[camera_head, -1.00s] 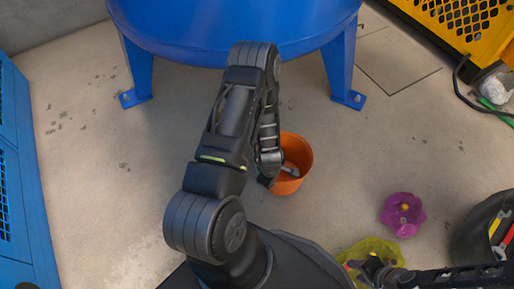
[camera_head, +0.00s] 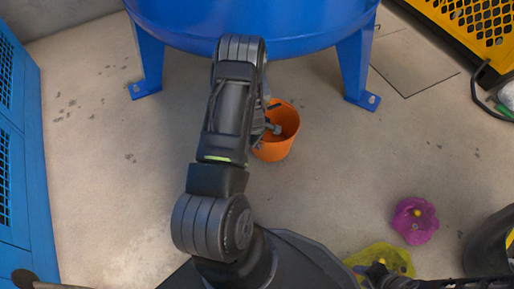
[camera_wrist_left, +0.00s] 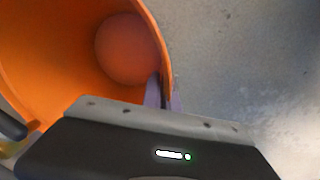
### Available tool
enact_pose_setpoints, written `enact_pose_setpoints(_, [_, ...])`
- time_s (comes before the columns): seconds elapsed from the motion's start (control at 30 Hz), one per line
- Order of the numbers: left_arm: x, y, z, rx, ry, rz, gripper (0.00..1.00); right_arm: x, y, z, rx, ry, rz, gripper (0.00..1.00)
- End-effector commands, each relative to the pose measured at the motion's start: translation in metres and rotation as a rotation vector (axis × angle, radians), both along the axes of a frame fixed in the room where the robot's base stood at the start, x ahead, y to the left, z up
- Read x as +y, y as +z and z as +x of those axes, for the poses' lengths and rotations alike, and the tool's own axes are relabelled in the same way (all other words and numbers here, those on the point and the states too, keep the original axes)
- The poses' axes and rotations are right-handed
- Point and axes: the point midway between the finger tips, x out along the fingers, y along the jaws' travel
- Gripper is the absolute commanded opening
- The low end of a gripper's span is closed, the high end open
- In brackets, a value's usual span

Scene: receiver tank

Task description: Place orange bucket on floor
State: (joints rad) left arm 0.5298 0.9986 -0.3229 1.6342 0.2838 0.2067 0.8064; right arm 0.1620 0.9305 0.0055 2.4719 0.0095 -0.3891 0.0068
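The orange bucket (camera_head: 275,148) is in the head view, just right of my left forearm and in front of the blue tank. Its open top faces up. My left gripper (camera_head: 268,128) is at its rim, partly hidden by the arm. In the left wrist view, the fingers (camera_wrist_left: 163,92) sit on both sides of the bucket's (camera_wrist_left: 60,60) wall, shut on the rim. A round redder patch shows inside the bucket. Whether its base touches the floor I cannot tell. My right gripper (camera_head: 376,271) is low in the head view by a yellow object; its fingers are unclear.
The blue tank (camera_head: 250,18) stands on legs behind the bucket. A blue cabinet (camera_head: 20,150) is at left, a yellow perforated guard (camera_head: 470,30) at upper right. A purple flower-shaped object (camera_head: 414,222), the yellow object (camera_head: 392,258) and a dark container (camera_head: 488,248) lie right. Floor between is clear.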

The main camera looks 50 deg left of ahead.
Motion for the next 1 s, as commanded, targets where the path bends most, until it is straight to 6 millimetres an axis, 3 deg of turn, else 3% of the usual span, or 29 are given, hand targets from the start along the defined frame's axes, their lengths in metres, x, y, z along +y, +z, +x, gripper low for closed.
enact_pose_setpoints(0.33, [0.003,0.0,0.001,-0.001,0.001,0.001,0.0,0.0,-0.001,0.0,-0.001,0.0,0.0,0.36])
enact_pose_setpoints(0.43, [0.012,-0.001,0.003,-0.002,0.002,0.002,0.0,0.0,-0.005,0.001,-0.002,-0.001,0.0,0.36])
enact_pose_setpoints(0.63, [0.011,-0.033,0.003,0.0,0.0,0.0,0.0,0.001,-0.025,0.003,-0.009,-0.004,-0.002,0.36])
enact_pose_setpoints(1.0, [0.011,-0.036,0.003,-0.001,0.001,0.001,0.0,0.001,-0.025,0.005,-0.013,-0.006,-0.002,0.36])
